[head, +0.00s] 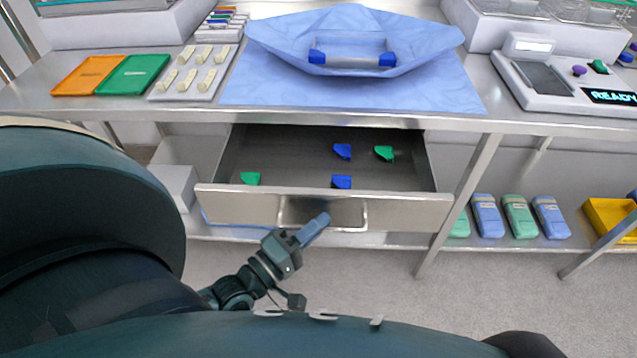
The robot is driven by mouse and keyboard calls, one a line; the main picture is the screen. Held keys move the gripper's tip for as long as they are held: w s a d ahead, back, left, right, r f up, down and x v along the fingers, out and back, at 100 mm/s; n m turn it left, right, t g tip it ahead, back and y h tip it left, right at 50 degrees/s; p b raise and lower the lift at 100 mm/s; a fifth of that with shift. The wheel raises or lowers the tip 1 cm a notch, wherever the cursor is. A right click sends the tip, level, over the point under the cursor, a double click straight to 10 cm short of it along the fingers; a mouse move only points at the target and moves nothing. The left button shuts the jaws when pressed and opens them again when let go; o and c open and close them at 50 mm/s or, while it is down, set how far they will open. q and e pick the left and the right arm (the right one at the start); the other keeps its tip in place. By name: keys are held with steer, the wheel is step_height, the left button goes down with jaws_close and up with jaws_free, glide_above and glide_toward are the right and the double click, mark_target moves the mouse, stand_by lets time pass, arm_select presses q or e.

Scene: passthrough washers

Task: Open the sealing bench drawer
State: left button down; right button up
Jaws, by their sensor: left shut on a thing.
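The sealing bench drawer (232,207) is pulled out from under the steel bench top (420,117), and its inside shows. Several small blue and green corner pieces lie in it, such as a blue one (342,151) and a green one (384,153). The drawer front has a metal bar handle (364,215). My right gripper is not in view.
A blue wrap (450,92) with a clear tray lies on the bench. A sealing device (560,85) with a READY display stands to its right. Orange (88,76) and green (133,75) trays are at left. The lower shelf holds blue and green packs (487,216).

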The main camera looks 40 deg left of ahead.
arm_select(q)
steer(key=shift+s+d+p, duration=0.25)
steer(key=shift+s+d, duration=0.3)
steer(key=shift+s, duration=0.35)
steer(key=shift+s+d+p, duration=0.2)
steer(key=shift+s+d, duration=0.35)
steer(key=shift+s, duration=0.35)
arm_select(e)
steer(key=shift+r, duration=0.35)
arm_select(q)
steer(key=c, duration=1.8)
jaws_free()
steer(key=shift+o, duration=0.2)
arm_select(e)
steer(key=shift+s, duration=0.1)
